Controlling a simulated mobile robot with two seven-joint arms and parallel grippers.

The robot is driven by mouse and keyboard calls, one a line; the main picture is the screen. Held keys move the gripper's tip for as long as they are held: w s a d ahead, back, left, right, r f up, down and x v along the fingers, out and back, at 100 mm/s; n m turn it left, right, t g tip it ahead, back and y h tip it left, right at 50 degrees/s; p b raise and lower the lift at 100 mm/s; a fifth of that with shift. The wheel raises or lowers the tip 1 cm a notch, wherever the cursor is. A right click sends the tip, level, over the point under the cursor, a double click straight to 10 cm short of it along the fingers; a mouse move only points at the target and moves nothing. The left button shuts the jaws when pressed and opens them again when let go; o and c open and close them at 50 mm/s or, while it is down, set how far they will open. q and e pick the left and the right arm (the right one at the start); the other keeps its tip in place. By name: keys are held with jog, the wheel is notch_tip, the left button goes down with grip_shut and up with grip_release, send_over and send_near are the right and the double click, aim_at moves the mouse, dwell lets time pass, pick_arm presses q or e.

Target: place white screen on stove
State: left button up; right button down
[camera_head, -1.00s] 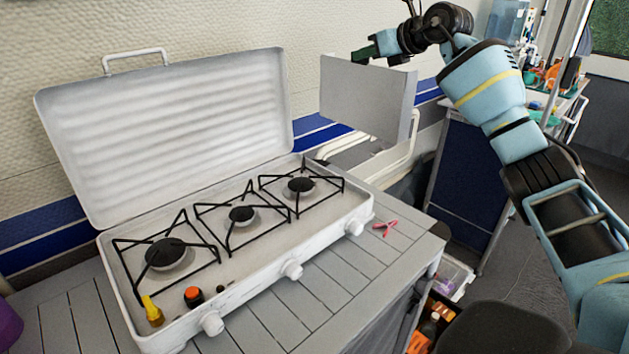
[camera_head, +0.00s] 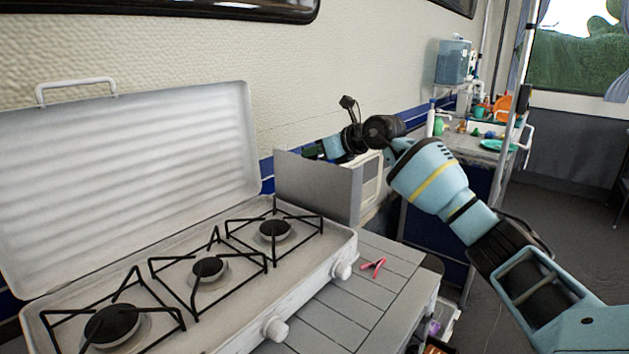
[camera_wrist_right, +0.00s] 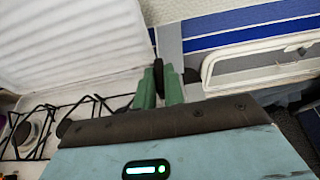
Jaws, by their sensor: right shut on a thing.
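The white screen (camera_head: 316,188) is a flat pale grey panel, held upright with a folded edge on its right side. In the head view it is behind the right end of the white stove (camera_head: 301,280). I cannot tell whether it touches the stove. My right gripper (camera_head: 311,152) is shut on the panel's top edge from behind; its fingertips are partly hidden. In the right wrist view the green fingers (camera_wrist_right: 158,86) are close together, with a grey strip of the screen (camera_wrist_right: 169,43) beyond them. The stove has its lid raised and three burners. My left gripper is not in view.
Red tongs (camera_head: 374,266) lie on the slatted counter (camera_head: 345,307) right of the stove. The raised lid (camera_head: 125,180) stands along the wall. A side counter with bottles and a green plate (camera_head: 498,145) is behind my right arm.

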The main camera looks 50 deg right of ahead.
aim_at(315, 169)
jog(key=shift+f, duration=2.35)
jog(key=shift+r, duration=0.1)
jog(key=c, duration=1.9)
grip_release()
jog(key=shift+f, duration=0.25)
jog(key=shift+c, duration=0.2)
jog(key=o, duration=0.4)
jog(key=shift+o, duration=0.2)
